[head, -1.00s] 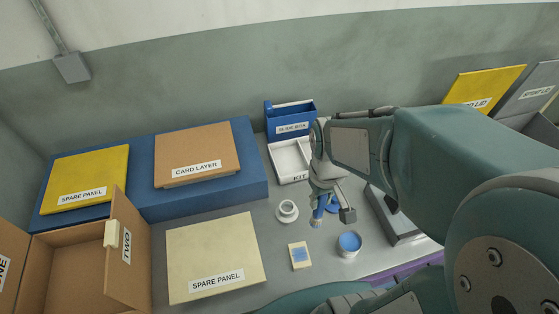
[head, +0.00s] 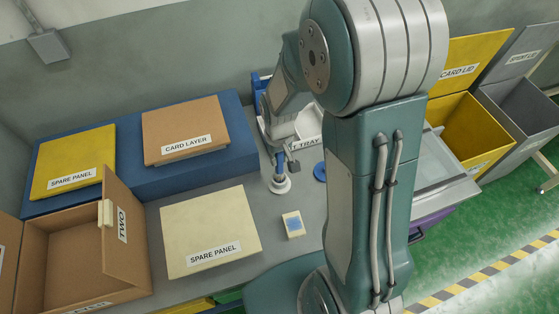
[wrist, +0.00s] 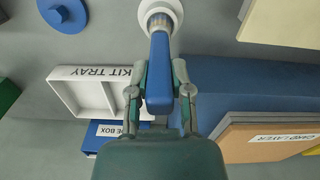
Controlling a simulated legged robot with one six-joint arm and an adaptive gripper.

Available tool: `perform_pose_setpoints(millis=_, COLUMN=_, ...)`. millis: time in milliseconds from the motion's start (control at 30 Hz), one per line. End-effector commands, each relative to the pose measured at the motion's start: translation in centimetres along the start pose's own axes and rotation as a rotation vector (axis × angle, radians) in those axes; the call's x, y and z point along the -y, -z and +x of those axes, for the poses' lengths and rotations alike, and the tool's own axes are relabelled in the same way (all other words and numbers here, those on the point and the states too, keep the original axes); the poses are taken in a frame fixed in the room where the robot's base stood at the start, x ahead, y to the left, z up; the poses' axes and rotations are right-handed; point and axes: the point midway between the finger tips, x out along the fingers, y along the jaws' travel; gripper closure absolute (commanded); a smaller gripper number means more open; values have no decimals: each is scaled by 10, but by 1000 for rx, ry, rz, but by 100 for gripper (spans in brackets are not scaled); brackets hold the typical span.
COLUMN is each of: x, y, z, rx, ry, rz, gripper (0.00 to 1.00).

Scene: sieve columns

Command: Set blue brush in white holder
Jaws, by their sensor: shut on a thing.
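My gripper (head: 283,150) is shut on the blue brush (wrist: 159,70), gripping its handle between both fingers in the wrist view (wrist: 160,92). The brush points down, with its metal collar and bristle end at the white round holder (wrist: 172,20). In the head view the brush stands roughly upright over the holder (head: 280,187), which sits on the grey bench. The brush's lower end overlaps the holder's opening; I cannot tell how deep it is inside.
The white kit tray (wrist: 88,92) and blue box (wrist: 105,135) lie close by. A blue disc (head: 320,172), a pale block with a blue patch (head: 293,224) and a spare panel (head: 210,230) are around the holder. My arm hides the bench to the right.

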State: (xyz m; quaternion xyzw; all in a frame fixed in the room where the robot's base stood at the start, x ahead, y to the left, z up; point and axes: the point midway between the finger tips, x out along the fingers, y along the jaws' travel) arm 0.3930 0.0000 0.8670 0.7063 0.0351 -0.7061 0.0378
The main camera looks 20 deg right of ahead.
Motion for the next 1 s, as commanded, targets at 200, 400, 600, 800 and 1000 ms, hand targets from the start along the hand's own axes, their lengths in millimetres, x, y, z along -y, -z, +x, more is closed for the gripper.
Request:
perform_pose_setpoints(millis=200, x=0, y=-1, z=21, rx=2, ry=0, rz=0, gripper=100)
perform_pose_setpoints(millis=400, x=-1, y=-2, z=21, rx=1, ry=1, rz=0, gripper=100)
perform_pose_setpoints(millis=600, x=0, y=-1, z=23, rx=2, ry=0, rz=0, gripper=39)
perform_pose_setpoints(millis=800, x=0, y=-1, z=23, rx=2, ry=0, rz=0, gripper=39)
perform_pose_setpoints(millis=1000, x=0, y=-1, z=20, rx=0, ry=0, rz=0, gripper=39)
